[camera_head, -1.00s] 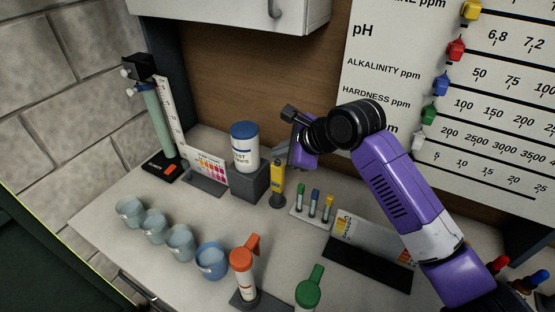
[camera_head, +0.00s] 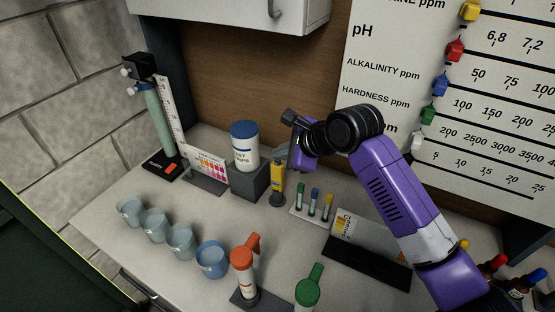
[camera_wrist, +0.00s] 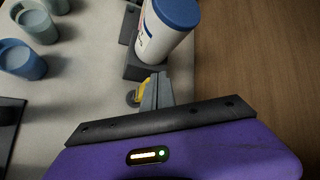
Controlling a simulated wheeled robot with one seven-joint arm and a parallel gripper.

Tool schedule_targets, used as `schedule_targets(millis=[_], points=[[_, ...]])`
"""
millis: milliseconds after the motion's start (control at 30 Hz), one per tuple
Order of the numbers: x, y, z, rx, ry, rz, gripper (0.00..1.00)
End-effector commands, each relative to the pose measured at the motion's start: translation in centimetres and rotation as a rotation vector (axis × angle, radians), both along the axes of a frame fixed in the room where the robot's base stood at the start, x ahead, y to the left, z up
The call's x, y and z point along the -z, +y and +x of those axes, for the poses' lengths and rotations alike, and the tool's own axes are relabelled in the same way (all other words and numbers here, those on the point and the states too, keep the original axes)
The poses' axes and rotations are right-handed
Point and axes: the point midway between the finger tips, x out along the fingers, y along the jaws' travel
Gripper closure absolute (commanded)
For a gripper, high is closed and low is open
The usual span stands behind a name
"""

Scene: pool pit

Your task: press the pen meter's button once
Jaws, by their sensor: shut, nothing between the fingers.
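The pen meter (camera_head: 278,182) is yellow with a dark lower part and stands upright in a small dark round base on the counter. In the wrist view a strip of its yellow body (camera_wrist: 143,90) shows beside the fingers, which hide the rest. My gripper (camera_head: 280,158) is shut and empty, its grey fingers at the top of the pen meter. The fingers (camera_wrist: 156,92) overlap the meter in the wrist view. I cannot tell whether they touch it. The button is not visible.
A white tub with blue lid (camera_head: 245,146) stands on a grey block (camera_head: 248,181) just left of the meter. A rack of small vials (camera_head: 313,205) is to the right. Several cups, an orange-capped bottle (camera_head: 243,267) and a green-capped bottle (camera_head: 308,290) are in front.

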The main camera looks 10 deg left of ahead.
Motion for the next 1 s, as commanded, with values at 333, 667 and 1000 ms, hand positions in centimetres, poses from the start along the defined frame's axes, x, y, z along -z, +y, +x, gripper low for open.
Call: schedule_targets(millis=[333, 667, 1000], points=[[0.5, 0.0, 0.0, 0.000, 0.002, -0.001, 1.00], [0.5, 0.0, 0.0, 0.000, 0.002, -0.001, 1.00], [-0.8, 0.1, -0.1, 0.000, 0.002, 0.000, 1.00]])
